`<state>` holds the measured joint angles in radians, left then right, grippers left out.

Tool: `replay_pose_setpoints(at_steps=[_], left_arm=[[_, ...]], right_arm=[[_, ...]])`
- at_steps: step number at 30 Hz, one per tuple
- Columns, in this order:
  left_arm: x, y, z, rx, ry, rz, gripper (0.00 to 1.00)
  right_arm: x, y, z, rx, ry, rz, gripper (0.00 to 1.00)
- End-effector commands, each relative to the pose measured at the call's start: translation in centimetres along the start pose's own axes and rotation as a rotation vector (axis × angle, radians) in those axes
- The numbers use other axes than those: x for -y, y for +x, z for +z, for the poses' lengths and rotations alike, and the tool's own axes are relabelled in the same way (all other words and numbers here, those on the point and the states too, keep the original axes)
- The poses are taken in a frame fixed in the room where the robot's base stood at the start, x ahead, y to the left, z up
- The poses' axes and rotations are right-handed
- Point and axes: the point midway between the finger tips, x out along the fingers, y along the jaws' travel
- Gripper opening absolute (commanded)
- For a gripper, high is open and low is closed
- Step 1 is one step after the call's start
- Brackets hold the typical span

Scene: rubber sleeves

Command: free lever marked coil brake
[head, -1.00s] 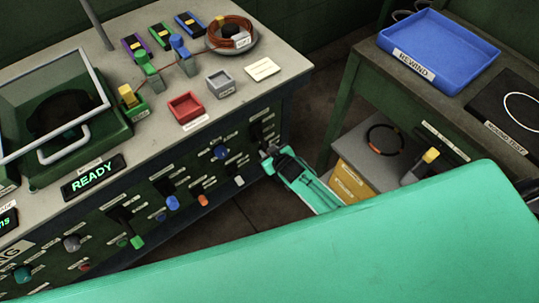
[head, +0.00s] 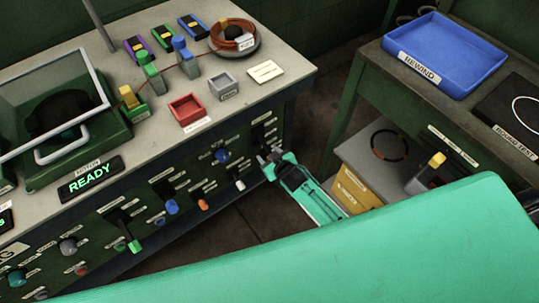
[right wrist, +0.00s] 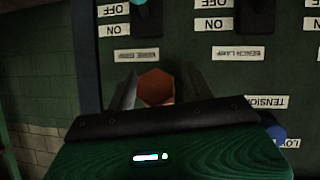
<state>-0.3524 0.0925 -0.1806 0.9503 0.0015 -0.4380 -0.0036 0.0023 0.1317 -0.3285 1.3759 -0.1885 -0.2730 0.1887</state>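No label that I can read as coil brake shows on the green control panel (head: 100,235). A lever with a green tip (head: 134,246) hangs from a dark slot on the panel's lower left part. My right gripper (head: 266,158) is in front of the panel's right end. In the right wrist view its two fingers (right wrist: 160,92) stand apart, with an orange-brown hexagonal end (right wrist: 156,87) seen between them. I cannot tell whether they touch it. My left gripper is not in view.
Blue (head: 222,156), orange (head: 203,204) and white (head: 240,184) knobs stick out from the panel. A coil of wire (head: 233,36) and a red tray (head: 186,109) sit on the console top. A blue tray (head: 432,62) is on the right bench. A floor gap separates them.

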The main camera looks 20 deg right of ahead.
Motion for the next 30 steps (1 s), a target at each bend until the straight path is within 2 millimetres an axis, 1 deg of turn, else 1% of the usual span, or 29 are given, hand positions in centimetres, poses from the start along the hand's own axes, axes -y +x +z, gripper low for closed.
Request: replay_pose_setpoints(at_steps=[7, 11, 14, 21, 24, 27, 30], left_arm=[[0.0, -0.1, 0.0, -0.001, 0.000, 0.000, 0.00], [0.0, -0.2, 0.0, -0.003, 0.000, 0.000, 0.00], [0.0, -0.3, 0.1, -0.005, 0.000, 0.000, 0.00], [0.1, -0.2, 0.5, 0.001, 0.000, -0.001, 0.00], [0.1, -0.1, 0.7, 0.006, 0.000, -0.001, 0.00], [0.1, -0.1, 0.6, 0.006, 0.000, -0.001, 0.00], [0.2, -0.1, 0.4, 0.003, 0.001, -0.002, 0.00]], right_arm=[[0.0, -0.4, 0.1, 0.001, 0.000, 0.000, 0.52], [0.0, -1.8, 0.1, 0.002, 0.000, 0.000, 0.52], [0.0, -3.5, 0.1, 0.002, 0.000, 0.000, 0.52], [0.0, -8.5, 0.1, 0.002, 0.000, -0.001, 0.52], [0.0, -10.4, 0.1, 0.002, 0.001, -0.001, 0.52], [0.0, -11.8, 0.1, 0.001, 0.001, 0.000, 0.52], [0.0, -12.9, 0.1, 0.001, 0.000, 0.000, 0.52]])
